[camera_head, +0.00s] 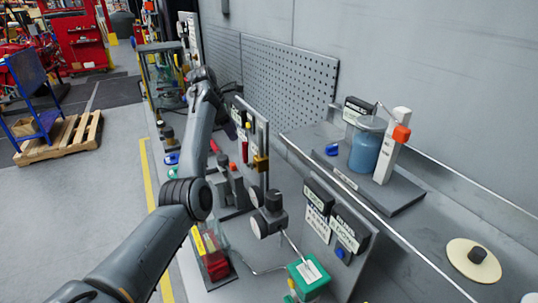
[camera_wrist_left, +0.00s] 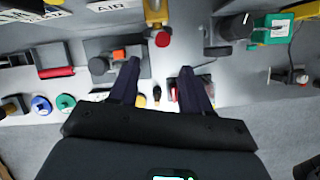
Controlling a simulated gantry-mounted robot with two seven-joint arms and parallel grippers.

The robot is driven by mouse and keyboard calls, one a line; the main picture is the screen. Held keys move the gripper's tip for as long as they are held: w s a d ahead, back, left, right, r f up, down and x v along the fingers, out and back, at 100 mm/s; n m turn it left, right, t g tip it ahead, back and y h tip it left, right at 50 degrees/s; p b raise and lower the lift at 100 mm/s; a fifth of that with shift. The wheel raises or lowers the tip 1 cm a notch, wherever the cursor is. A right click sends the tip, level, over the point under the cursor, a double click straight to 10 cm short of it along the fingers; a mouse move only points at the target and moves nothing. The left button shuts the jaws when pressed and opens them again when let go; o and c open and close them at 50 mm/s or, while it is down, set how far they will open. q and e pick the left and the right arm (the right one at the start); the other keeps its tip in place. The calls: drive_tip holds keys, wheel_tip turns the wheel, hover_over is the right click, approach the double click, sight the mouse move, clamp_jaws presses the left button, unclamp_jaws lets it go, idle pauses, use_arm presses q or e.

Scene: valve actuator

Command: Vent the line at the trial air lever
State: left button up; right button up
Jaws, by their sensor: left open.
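My left gripper (camera_wrist_left: 160,68) is open and empty in the left wrist view, its two dark fingers apart above the bench. A yellow fitting with a red knob (camera_wrist_left: 163,40) lies just beyond the gap between the fingertips, apart from them. A red bar-shaped handle (camera_wrist_left: 57,72) is to the left of the fingers. A white label reading AIR (camera_wrist_left: 110,5) is at the top edge. I cannot tell for certain which part is the trial air lever. In the head view my left arm reaches over the bench, and its fingertips are not clear. My right gripper is not in view.
A grey block with an orange part (camera_wrist_left: 119,53) sits close by the left finger. A green box (camera_head: 308,274) stands at the bench's near end. A blue container (camera_head: 367,148) stands on a grey plate at right. Perforated panels (camera_head: 290,82) line the wall.

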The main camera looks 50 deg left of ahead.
use_arm(q)
approach(246, 160)
drive_tip(key=x, duration=0.2)
drive_tip(key=w+x, duration=0.1)
drive_tip(key=x, duration=0.3)
drive_tip(key=shift+w+a+p, duration=0.2)
drive_tip(key=shift+w+p, duration=0.15)
drive_tip(key=shift+p, duration=0.05)
clamp_jaws()
